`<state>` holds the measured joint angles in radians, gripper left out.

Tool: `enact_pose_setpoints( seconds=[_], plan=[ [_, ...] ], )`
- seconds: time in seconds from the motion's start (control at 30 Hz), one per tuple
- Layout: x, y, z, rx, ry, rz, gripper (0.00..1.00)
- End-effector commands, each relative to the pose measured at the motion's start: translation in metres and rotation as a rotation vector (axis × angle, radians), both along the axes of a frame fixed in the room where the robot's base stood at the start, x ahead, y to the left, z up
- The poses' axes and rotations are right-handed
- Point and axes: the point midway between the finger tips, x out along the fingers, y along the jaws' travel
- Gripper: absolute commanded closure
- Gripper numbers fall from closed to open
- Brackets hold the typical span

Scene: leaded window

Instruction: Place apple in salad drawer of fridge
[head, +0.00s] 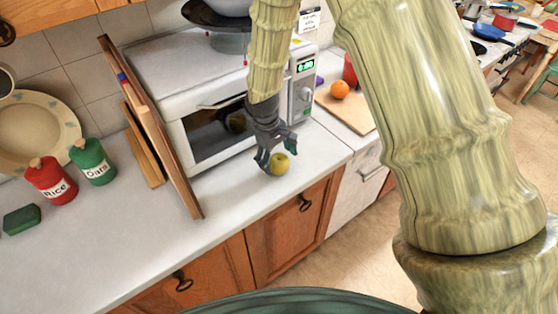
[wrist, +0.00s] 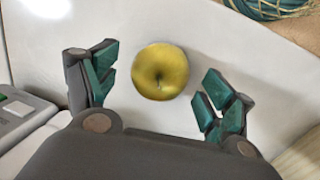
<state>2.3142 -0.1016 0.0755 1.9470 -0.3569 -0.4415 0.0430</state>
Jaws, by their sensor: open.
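A yellow-green apple (head: 279,164) sits on the white counter in front of the microwave, close to the counter's front edge. My gripper (head: 274,165) is right beside it, pointing down. In the wrist view, the apple (wrist: 160,72) lies between and slightly beyond the two spread green fingertips (wrist: 157,85), nearer the left one. A gap shows on each side and the jaws are open and empty. No fridge or salad drawer can be made out in either view.
The white microwave (head: 208,137) stands behind my gripper. Wooden boards (head: 150,130) lean at its left, with red and green jars (head: 93,161) beyond. An orange (head: 339,89) rests on a cutting board (head: 345,110) at right. The front counter (head: 130,250) is clear.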

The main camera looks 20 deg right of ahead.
Motion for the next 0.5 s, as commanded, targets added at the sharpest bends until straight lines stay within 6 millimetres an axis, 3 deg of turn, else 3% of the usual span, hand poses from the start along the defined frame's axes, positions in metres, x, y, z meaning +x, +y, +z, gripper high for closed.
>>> enact_pose_setpoints(
  seconds=[0.2,0.5],
  plan=[
    [-0.001,-0.003,-0.017,0.0,0.001,0.002,0.17],
    [-0.001,-0.004,-0.024,0.0,-0.001,0.001,0.17]
  ],
)
